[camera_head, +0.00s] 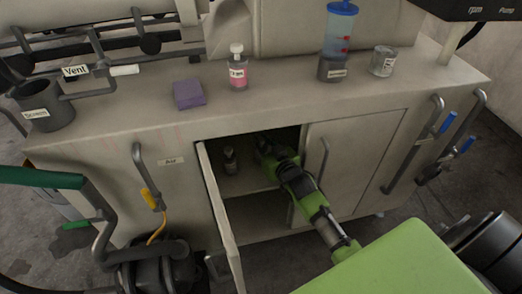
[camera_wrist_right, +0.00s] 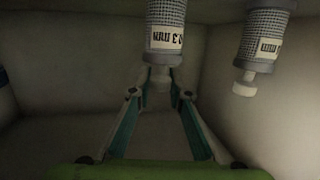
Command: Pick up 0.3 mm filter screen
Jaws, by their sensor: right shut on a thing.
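The 0.3 mm filter screen (camera_wrist_right: 166,28) is a grey mesh cylinder with a white label, which looks upside down in the right wrist view. My right gripper (camera_wrist_right: 160,82) is shut on its pale narrow end, one finger on each side. In the head view, my right arm reaches into the open cabinet and the gripper (camera_head: 264,148) is partly in shadow; the held screen is hidden there. A second, similar screen (camera_wrist_right: 263,45) is apart from the gripper in the wrist view, its label too unclear to read. It shows in the cabinet in the head view (camera_head: 230,161). My left gripper is not in view.
The open cabinet door (camera_head: 221,215) stands left of my arm; the closed door (camera_head: 355,155) is at right. The cabinet top edge lies just above the gripper. A purple block (camera_head: 188,94), a pink bottle (camera_head: 238,72) and a blue-topped container (camera_head: 338,40) stand on top.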

